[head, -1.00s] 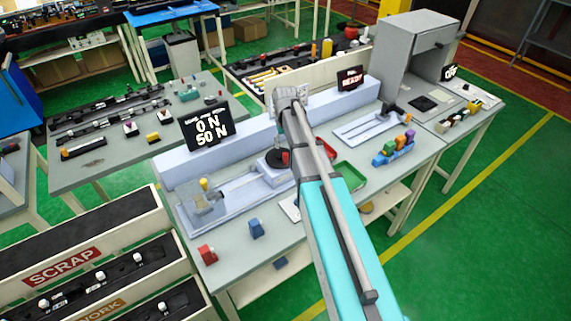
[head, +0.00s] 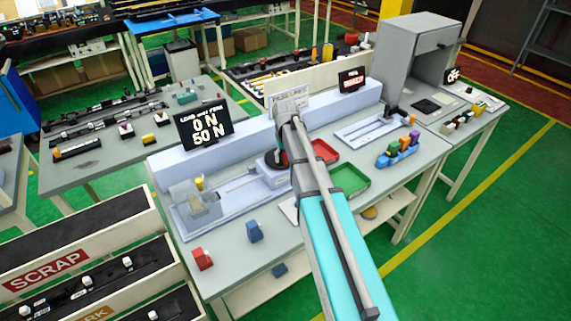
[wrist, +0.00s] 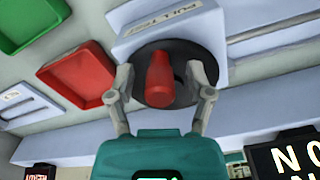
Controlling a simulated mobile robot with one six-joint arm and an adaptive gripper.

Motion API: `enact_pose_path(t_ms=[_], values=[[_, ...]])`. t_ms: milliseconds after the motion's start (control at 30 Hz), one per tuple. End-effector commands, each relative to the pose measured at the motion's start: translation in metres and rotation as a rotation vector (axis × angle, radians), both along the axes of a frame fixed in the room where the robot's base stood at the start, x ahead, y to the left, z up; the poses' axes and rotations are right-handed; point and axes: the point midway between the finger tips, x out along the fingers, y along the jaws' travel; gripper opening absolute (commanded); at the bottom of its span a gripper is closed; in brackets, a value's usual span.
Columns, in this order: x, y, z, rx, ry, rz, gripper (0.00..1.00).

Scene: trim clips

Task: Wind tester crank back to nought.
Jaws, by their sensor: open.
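The tester (head: 235,195) lies on the bench, with a clear guard at its left end. Its crank is a dark round disc (head: 271,164) with a red knob; the arm partly covers it. In the wrist view the disc (wrist: 192,50) fills the upper middle, and the red knob (wrist: 160,82) stands out from it. My gripper (wrist: 160,77) is open, with one finger on each side of the knob. Gaps show between fingers and knob.
A red tray (head: 323,151) and green tray (head: 349,181) sit right of the crank. Blue (head: 254,230) and red (head: 202,259) clips lie along the front edge. A small red-lettered display (head: 351,79) stands behind.

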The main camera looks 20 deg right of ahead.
Motion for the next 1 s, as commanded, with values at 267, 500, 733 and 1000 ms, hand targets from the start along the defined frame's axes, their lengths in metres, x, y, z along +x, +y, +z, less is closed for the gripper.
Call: enact_pose_path(t_ms=[267,500,733,1000], values=[[0.0000,0.0000,-0.0113,0.000,0.000,0.000,0.67],[0.0000,0.0000,-0.0113,0.000,0.000,0.000,0.67],[0.0000,0.0000,-0.0113,0.000,0.000,0.000,0.47],[0.0000,0.0000,-0.0113,0.000,0.000,0.000,0.00]])
